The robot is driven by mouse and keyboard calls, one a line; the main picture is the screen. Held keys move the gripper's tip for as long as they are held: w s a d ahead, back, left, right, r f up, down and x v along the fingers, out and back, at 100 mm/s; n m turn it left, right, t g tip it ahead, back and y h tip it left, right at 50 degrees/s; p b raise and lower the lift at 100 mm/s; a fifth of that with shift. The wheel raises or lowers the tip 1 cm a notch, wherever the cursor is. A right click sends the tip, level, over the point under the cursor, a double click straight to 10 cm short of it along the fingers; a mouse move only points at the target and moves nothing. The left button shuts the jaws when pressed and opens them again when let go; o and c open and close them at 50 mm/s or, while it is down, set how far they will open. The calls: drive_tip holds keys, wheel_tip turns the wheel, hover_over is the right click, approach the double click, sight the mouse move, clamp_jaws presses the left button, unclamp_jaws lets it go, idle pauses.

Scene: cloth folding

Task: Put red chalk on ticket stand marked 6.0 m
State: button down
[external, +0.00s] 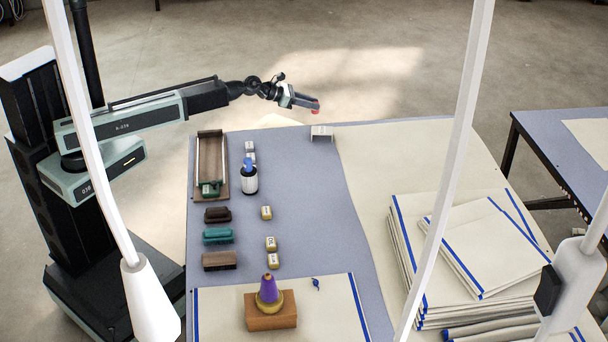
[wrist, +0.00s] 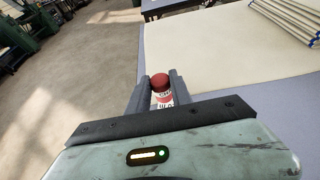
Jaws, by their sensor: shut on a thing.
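My gripper (external: 308,103) is shut on the red chalk (external: 315,108), holding it in the air near the table's far edge. In the wrist view the chalk's rounded red end (wrist: 160,79) shows between the two dark fingers. Below it is a pale patch with red and dark lettering; I cannot tell whether all of it belongs to the chalk. A small pale stand (external: 321,133) is on the table near the far edge, below and slightly right of my gripper. It looks like a ticket stand, but its marking is unreadable in the external view.
A purple-and-gold cone (external: 268,290) is in front. Folded cloths (external: 470,245) are stacked right. The cream cloth between (external: 390,160) is clear.

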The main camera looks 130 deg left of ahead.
sight(323, 132)
wheel_tip(323, 132, down, 8)
drive_tip(key=b, duration=0.8)
drive_tip(key=shift+s+f, duration=0.1)
drive_tip(key=shift+f, duration=0.15)
drive_tip(key=shift+r, duration=0.25)
drive_tip(key=shift+f, duration=0.15)
drive_tip(key=c, duration=1.1)
unclamp_jaws()
drive_tip(key=shift+c, duration=0.2)
